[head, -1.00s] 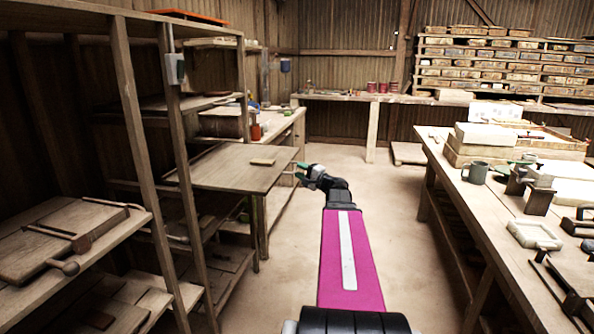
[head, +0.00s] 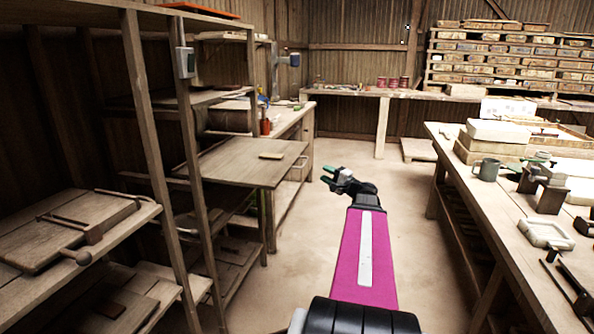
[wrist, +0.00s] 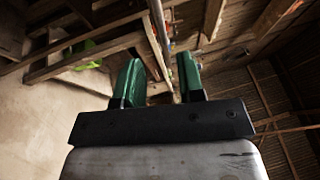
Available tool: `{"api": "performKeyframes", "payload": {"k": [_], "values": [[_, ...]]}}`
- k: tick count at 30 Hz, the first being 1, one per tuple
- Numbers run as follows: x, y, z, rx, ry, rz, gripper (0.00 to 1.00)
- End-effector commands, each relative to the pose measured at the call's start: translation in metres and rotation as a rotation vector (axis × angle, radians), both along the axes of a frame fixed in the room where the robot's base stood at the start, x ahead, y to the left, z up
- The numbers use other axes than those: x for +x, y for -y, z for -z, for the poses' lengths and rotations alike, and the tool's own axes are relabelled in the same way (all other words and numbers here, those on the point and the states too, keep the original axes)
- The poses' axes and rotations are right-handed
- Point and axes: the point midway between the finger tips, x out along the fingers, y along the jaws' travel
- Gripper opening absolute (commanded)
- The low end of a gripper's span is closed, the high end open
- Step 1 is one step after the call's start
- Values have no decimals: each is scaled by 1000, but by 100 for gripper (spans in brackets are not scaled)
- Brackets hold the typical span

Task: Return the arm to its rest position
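My gripper (head: 331,174) is at the end of my outstretched magenta arm in the head view, over the open floor just right of the wooden board shelf (head: 235,160). In the wrist view my gripper (wrist: 158,82) shows two green fingers with a clear gap and nothing between them. The fingers are apart from the shelf and from the bench on the right.
A wooden rack (head: 188,170) stands on the left with a boarded press (head: 70,235).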

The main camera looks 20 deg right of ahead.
Motion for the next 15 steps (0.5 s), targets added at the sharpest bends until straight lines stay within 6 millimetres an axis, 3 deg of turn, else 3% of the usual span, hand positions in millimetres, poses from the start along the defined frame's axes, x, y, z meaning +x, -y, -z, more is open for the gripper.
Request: {"api": "performKeyframes", "payload": {"k": [5,8,11,15], "values": [[1,-5,3,-9,-9,-7,36],[3,-24,15,-47,-47,-39,36],[4,-59,38,-124,-118,-98,36],[0,-119,83,-283,-251,-212,36]]}}
